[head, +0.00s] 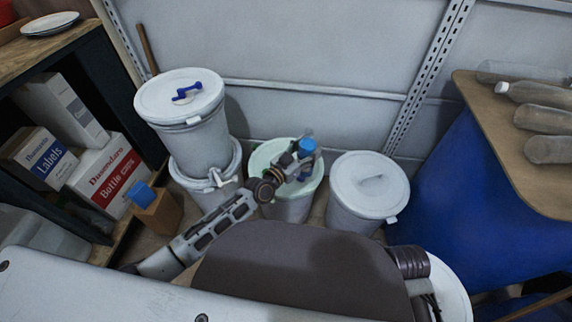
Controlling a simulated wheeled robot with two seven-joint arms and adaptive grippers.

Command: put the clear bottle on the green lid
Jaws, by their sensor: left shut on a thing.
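The green lid (263,157) is pale green and sits on a white drum in the middle of the floor group. My left gripper (303,153) reaches in over the right part of this lid. It is shut on a small item with a blue part, which appears to be the clear bottle (308,146). The fingers hide much of the bottle, and I cannot tell whether its base touches the lid. My right gripper is not in view.
A white-lidded drum (370,185) stands right of the green one. Stacked white drums (182,95) stand left, with a blue item on top. Several bottles (545,119) lie on a wooden table (490,105). Shelves with boxes (107,173) are at left.

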